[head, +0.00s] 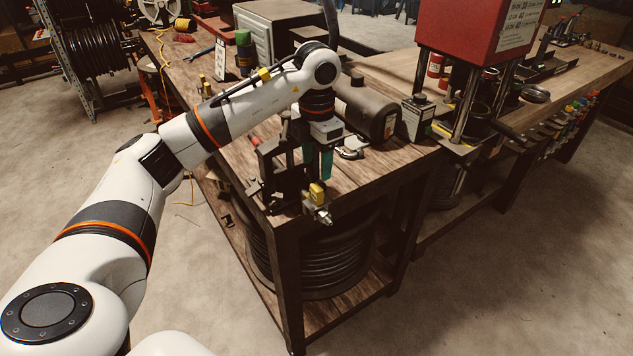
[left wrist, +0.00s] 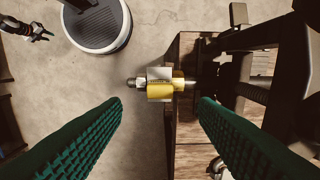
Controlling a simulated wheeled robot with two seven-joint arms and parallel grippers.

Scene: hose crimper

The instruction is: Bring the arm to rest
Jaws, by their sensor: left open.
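My left arm reaches in from the left in the head view, bent at the elbow, with its wrist over the near corner of the wooden bench. My left gripper (head: 318,166) points down with its two green fingers apart. A yellow and metal fitting (head: 317,194) sits just below the fingers, at a dark clamp fixture (head: 281,178) on the bench corner. In the left wrist view the fitting (left wrist: 160,85) shows beyond and between the open green fingers of my gripper (left wrist: 161,103). Nothing is held.
A dark cylinder (head: 367,110) lies on the wooden bench (head: 385,172) behind the gripper. A red press (head: 470,32) stands to the right. Coiled black hose (head: 320,255) fills the shelf below. Bare floor (head: 500,295) lies right of the bench.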

